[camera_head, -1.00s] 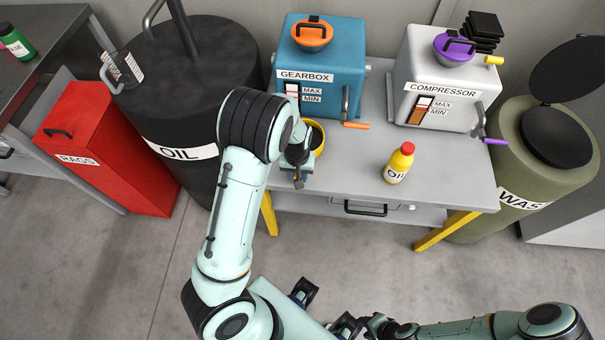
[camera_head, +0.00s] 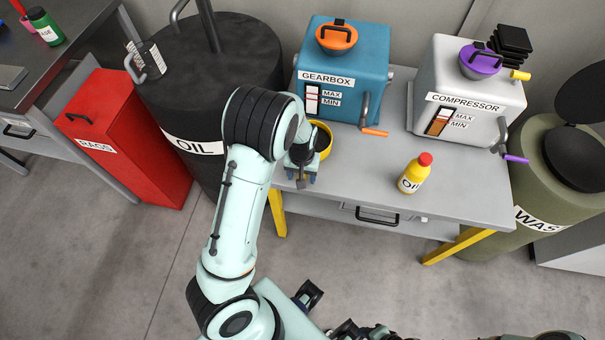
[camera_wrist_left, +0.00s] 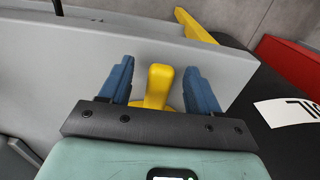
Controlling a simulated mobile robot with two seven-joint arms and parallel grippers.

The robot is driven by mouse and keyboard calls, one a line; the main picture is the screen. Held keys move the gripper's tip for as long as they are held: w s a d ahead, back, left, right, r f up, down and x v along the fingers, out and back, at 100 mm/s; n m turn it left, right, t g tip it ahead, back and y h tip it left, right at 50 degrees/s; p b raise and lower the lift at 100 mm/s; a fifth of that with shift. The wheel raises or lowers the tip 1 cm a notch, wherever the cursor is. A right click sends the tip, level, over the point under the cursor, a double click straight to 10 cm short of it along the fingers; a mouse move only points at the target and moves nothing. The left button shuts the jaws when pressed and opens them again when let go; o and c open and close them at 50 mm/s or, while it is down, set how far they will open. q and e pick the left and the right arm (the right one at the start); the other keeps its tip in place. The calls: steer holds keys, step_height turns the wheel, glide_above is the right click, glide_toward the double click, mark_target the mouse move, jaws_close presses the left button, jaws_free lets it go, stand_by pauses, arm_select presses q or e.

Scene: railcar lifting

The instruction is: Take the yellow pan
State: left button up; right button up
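The yellow pan (camera_head: 328,150) is on the grey table in front of the gearbox, largely hidden behind my left wrist in the head view. In the left wrist view its yellow handle (camera_wrist_left: 158,84) stands between the two blue fingers of my left gripper (camera_wrist_left: 158,88). A gap shows on both sides of the handle, so this gripper is open around it. Dark parts of my right gripper (camera_head: 328,314) show at the bottom edge of the head view, away from the table and partly cut off. Its opening is unclear.
The blue gearbox (camera_head: 345,60) and white compressor (camera_head: 470,80) stand at the back of the table (camera_head: 455,195). A yellow oil bottle (camera_head: 412,175) stands right of the pan. The black oil drum (camera_head: 210,80) is close on the left, beside a red rags bin (camera_head: 130,140).

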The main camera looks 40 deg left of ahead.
arm_select(q)
step_height(320, 180, up, 13)
steer(key=p, duration=0.3)
steer(key=shift+r, duration=0.2)
arm_select(e)
steer(key=r, duration=0.1)
steer(key=w+r, duration=0.2)
steer(key=shift+r, duration=0.35)
arm_select(q)
steer(key=shift+s+f, duration=0.1)
arm_select(e)
steer(key=shift+s, duration=0.15)
